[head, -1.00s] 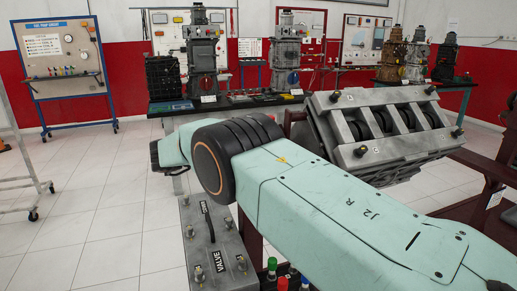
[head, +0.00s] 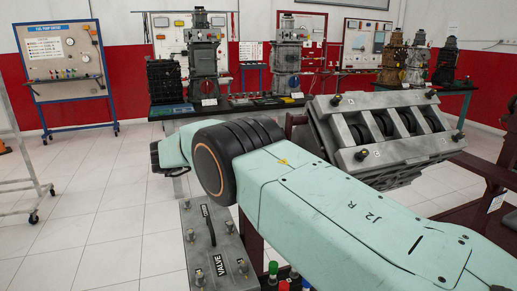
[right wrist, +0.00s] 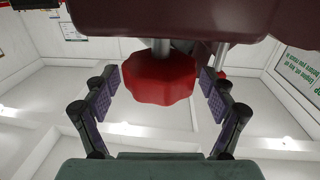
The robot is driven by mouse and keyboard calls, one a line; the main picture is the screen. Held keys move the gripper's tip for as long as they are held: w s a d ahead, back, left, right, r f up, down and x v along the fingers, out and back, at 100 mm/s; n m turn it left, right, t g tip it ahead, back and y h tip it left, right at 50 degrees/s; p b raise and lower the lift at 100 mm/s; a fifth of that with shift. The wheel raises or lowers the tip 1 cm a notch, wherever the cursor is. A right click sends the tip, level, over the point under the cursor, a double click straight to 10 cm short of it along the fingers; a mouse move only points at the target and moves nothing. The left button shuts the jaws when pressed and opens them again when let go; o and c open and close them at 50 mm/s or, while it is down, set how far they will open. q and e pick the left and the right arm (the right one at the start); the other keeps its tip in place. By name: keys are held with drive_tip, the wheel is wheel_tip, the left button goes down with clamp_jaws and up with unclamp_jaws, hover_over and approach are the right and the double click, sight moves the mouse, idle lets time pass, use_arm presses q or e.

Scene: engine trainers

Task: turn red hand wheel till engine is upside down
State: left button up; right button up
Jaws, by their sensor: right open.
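The red hand wheel (right wrist: 160,78) shows in the right wrist view, on a metal shaft under a dark red frame part (right wrist: 180,18). My right gripper (right wrist: 162,85) is open, with one finger on each side of the wheel and a visible gap at the left finger. The right finger is very close to the rim; I cannot tell if it touches. In the head view the engine block (head: 385,135) is tilted on its stand, with its open cylinder side facing up. My right arm hides the hand wheel and right gripper there. My left gripper is not in view.
A grey valve panel (head: 212,245) stands in front of the engine stand, close to my right arm. A bench (head: 240,104) with other engines stands at the back. A blue-framed board (head: 62,55) is at the left. Tiled floor (head: 105,215) is clear at the left.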

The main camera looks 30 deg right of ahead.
wheel_tip(320, 180, up, 10)
drive_tip(key=shift+f, duration=0.2)
idle(0.5)
